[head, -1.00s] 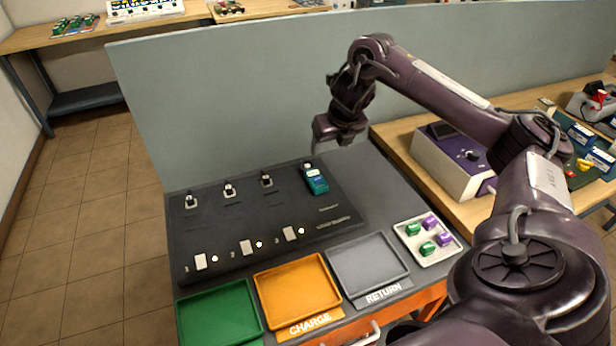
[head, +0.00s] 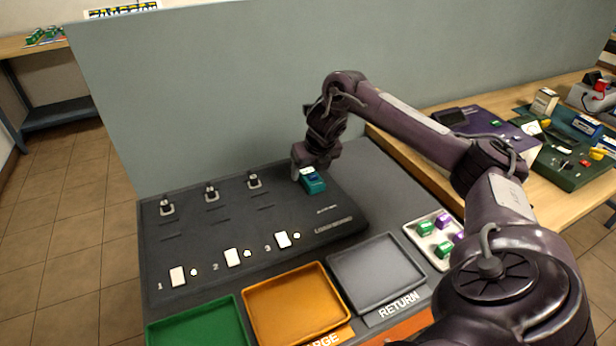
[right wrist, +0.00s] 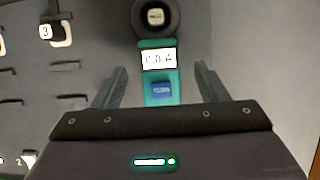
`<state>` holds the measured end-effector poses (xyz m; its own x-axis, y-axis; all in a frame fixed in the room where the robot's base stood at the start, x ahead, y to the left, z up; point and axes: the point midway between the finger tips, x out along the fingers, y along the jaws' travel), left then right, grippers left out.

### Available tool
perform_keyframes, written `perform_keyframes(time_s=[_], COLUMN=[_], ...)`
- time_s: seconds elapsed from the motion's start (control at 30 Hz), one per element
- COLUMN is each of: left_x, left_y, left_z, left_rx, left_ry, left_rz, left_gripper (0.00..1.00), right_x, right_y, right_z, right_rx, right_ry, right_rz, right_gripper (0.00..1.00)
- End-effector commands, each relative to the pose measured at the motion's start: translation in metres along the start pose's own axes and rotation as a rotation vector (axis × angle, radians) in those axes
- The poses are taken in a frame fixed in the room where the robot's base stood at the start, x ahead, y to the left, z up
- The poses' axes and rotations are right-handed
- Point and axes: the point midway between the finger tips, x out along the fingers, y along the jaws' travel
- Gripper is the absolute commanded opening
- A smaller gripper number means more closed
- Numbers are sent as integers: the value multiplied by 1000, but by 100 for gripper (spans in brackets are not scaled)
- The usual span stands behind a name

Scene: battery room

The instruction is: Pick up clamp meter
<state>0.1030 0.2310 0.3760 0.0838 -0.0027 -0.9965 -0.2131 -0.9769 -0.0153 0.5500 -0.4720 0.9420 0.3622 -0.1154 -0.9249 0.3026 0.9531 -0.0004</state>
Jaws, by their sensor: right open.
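The clamp meter (head: 313,183) is a teal device with a small display and a blue button, lying on the black panel at its upper right. In the right wrist view the meter (right wrist: 159,92) shows a lit screen and a dark round part at its top. My right gripper (head: 305,172) is at the far end of the meter in the head view and partly hides it. In the right wrist view its open fingers (right wrist: 160,82) stand one on each side of the teal body, with gaps between. My left gripper is not in view.
The black panel (head: 200,250) has several hooks and white numbered switches. Green (head: 200,325), orange (head: 297,305) and grey RETURN (head: 377,270) trays lie in front. A white tray (head: 443,262) holds green and purple blocks. A grey partition (head: 220,90) stands behind.

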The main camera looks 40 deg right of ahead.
Motion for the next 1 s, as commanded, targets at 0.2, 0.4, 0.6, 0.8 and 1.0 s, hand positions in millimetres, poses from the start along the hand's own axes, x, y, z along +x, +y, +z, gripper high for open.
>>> perform_keyframes(time_s=[0.2,0.4,0.6,0.8,1.0], left_x=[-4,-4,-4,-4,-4], left_y=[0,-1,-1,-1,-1], left_z=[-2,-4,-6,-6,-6], left_rx=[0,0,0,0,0], left_ry=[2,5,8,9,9], left_rz=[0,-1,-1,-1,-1], left_gripper=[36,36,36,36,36], right_x=[20,21,21,21,20], right_y=[0,0,0,0,0], right_z=[1,1,1,1,2], right_rx=[0,0,0,0,1], right_ry=[-1,-2,-2,-2,-4], right_rz=[1,0,0,1,1], right_gripper=[67,67,44,18,12])
